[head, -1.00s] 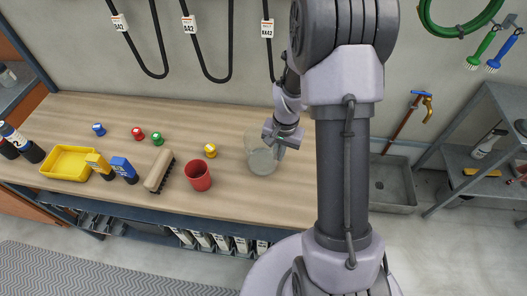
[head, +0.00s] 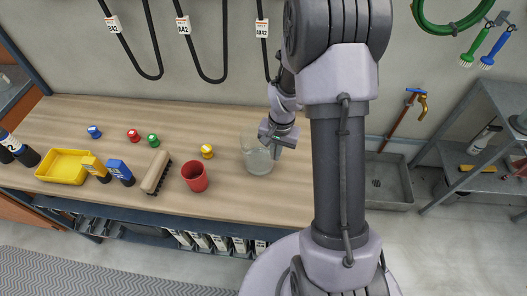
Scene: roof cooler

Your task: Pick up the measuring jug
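The measuring jug (head: 259,162) is a clear, see-through vessel with greyish contents or base. It stands upright on the wooden workbench (head: 225,197), right of the red cup. My gripper (head: 272,149) is at the jug's upper right side, partly in front of its rim. The fingers are small and partly hidden, so I cannot tell whether they touch the jug or how far apart they are.
A red cup (head: 195,177) stands close left of the jug. A brush (head: 156,172), a yellow tray (head: 64,167), a yellow-capped item (head: 207,151) and several bottles stand further left. A sink (head: 384,183) is at the right. Bench around the jug's front is clear.

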